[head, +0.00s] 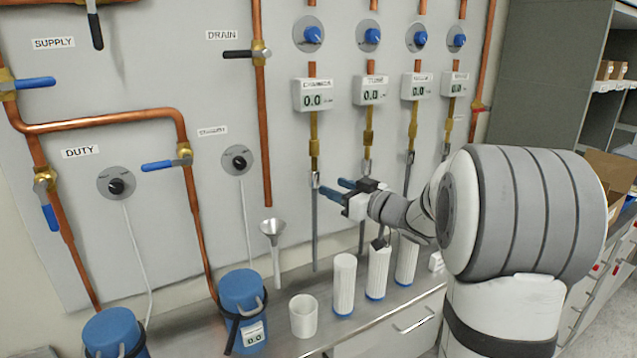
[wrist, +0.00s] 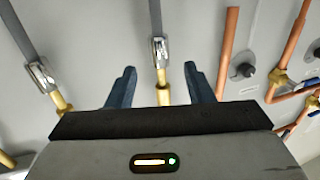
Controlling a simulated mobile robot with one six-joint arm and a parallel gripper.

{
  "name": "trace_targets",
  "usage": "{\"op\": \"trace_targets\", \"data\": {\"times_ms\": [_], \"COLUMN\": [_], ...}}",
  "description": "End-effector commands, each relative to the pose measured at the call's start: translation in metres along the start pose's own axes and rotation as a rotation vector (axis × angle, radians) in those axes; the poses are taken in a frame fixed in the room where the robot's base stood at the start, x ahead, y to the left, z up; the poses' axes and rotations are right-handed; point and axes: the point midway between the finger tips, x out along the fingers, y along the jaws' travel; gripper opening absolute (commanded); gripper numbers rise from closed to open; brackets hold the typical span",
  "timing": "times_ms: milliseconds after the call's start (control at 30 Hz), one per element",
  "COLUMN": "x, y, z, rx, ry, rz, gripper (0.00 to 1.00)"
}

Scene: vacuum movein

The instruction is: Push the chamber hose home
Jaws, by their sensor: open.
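The chamber hose (head: 315,235) is a grey hose hanging under the leftmost gauge, marked like "CHAMBER" (head: 312,95). Its silver end fitting (wrist: 160,47) meets the brass pipe (wrist: 163,88) above it; I cannot tell how deep it sits. My gripper (head: 333,187) is open and empty, its blue fingers pointing at the wall just right of this hose's end. In the wrist view the brass pipe and silver fitting appear between the two spread fingers (wrist: 162,84). The fingers show no contact with either.
A second hose fitting (wrist: 40,75) is close beside it in the wrist view. A copper drain pipe (head: 264,140) ends above a funnel (head: 272,228). Below stand a white cup (head: 304,316), white cylinders (head: 344,285) and a blue canister (head: 243,290) on the counter.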

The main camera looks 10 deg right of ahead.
Motion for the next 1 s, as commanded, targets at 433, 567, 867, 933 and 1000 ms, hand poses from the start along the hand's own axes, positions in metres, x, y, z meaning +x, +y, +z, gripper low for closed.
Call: {"op": "trace_targets", "data": {"times_ms": [433,567,867,933,1000], "x": [0.056,0.057,0.056,0.056,0.056], "y": [0.0,0.0,0.001,0.001,0.001], "z": [0.0,0.0,0.0,0.0,0.0], "rx": [0.0,0.0,0.0,0.0,0.0], "ry": [-0.001,-0.001,-0.001,-0.001,-0.001], "rz": [0.001,0.003,0.004,0.004,0.004], "gripper": [0.47,0.47,0.34,0.28,0.23]}}
